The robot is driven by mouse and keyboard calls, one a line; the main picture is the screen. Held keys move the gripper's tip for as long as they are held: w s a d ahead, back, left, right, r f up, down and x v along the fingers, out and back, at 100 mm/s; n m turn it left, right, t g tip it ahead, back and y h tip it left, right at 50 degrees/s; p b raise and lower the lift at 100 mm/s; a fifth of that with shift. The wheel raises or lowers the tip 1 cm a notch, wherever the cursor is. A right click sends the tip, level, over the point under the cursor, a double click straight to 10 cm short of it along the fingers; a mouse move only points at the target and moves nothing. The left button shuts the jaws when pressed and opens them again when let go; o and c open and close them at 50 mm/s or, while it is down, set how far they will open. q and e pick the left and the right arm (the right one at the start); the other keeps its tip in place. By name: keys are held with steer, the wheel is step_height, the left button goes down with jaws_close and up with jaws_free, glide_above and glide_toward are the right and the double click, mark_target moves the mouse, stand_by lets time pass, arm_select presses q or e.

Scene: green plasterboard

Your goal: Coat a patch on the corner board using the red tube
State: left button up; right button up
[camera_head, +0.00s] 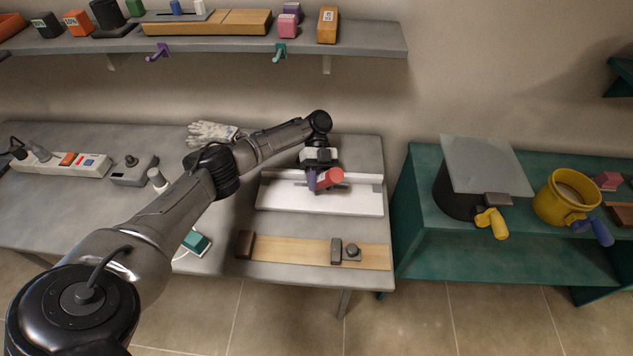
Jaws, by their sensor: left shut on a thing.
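The red tube (330,179) is held tilted in my left gripper (317,174), which is shut on it. A purple part shows beside the tube at the jaws; I cannot tell whether it belongs to the tube or the gripper. Tube and gripper are over the back half of a long white board (290,203) on the grey table, which I take to be the corner board. I cannot tell whether the tube touches the board. No coated patch is clearly visible on it. My right gripper is not in view.
A wooden strip with clamp blocks (300,249) lies in front of the white board. A white glove (211,132) lies behind my left arm. A power strip (62,163) is at the left. A green bench (432,238) holds a yellow pot (562,203). A shelf (365,40) hangs above.

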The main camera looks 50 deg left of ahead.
arm_select(q)
steer(key=shift+w+d+r, duration=0.1)
steer(key=shift+w+d, duration=0.3)
steer(key=shift+w, duration=0.1)
steer(key=shift+w+d+f+b, duration=0.2)
steer(key=shift+w+d+b, duration=0.65)
steer(key=shift+w+b, duration=0.15)
steer(key=shift+w+d+r+b, duration=0.1)
steer(key=shift+w+d+b, duration=0.25)
steer(key=shift+w+d, duration=0.35)
steer(key=shift+w+d+b, duration=0.35)
steer(key=shift+w+d, duration=0.05)
steer(key=shift+w, duration=0.1)
steer(key=shift+w+d+f+b, duration=0.2)
steer(key=shift+w+d+b, duration=0.55)
steer(key=shift+w+b, duration=0.25)
steer(key=shift+w+d, duration=0.1)
steer(key=shift+d, duration=0.05)
steer(key=shift+w+d+r+b, duration=0.15)
steer(key=shift+w+d+b, duration=0.75)
steer(key=shift+b, duration=0.3)
steer(key=shift+w+r, duration=0.1)
steer(key=shift+r, duration=0.05)
